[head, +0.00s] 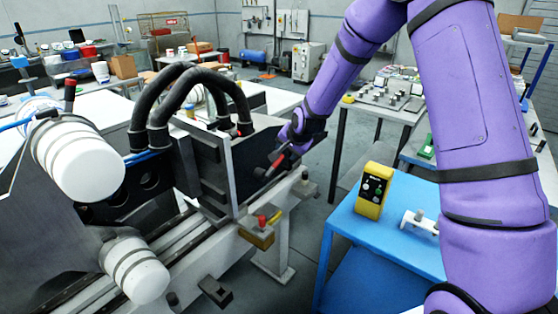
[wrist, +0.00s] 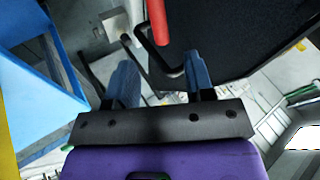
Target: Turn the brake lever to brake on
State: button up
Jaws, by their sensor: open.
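A lever with a red grip (head: 277,160) and a dark shaft is on the dark machine panel, right beside my gripper (head: 287,150). In the wrist view the red grip (wrist: 157,22) is at the top centre, just beyond my fingertips. A bent black rod (wrist: 173,58) lies below it, close to the right finger. My gripper (wrist: 161,75) is open, with two blue-grey fingers spread and nothing held. Another red-topped lever (head: 70,94) stands by the upper white roll at the left. No readable marking shows which lever is the brake or its setting.
A white roll (head: 82,160) and thick black hoses (head: 190,90) are at the left of the machine. A yellow control box (head: 373,188) stands on the blue table (head: 352,232) at right. Grey floor lies between.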

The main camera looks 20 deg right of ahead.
aim_at(279, 160)
jog(key=x, duration=0.9)
jog(key=shift+w+f, duration=0.1)
jog(key=shift+f, duration=0.05)
grip_shut()
